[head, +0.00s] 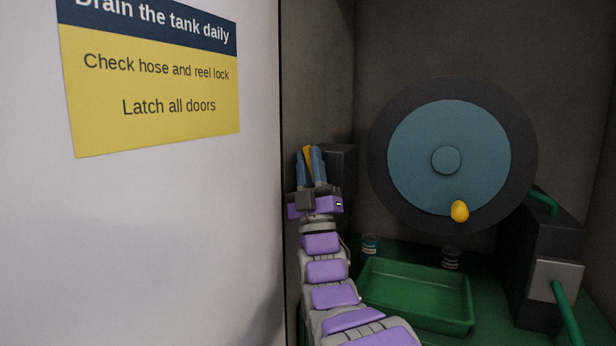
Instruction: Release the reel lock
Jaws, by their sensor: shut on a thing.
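The hose reel (410,150) is a large disc with a blue-grey face and a dark rim, mounted upright at the back of the compartment. A yellow knob (460,211) sits low on its face. Left of the reel, a dark box (343,165) is fixed near the left wall. My gripper (312,158) is in front of this box, its blue fingers shut on a narrow yellow lever (308,155), which looks like the reel lock. The fingers hide most of the lever, so I cannot tell its full shape or how it joins the box.
A green tray (415,325) lies on the green floor below the reel. A dark unit with a green hose (545,202) stands at right. A white panel with a sign (150,110) fills the left.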

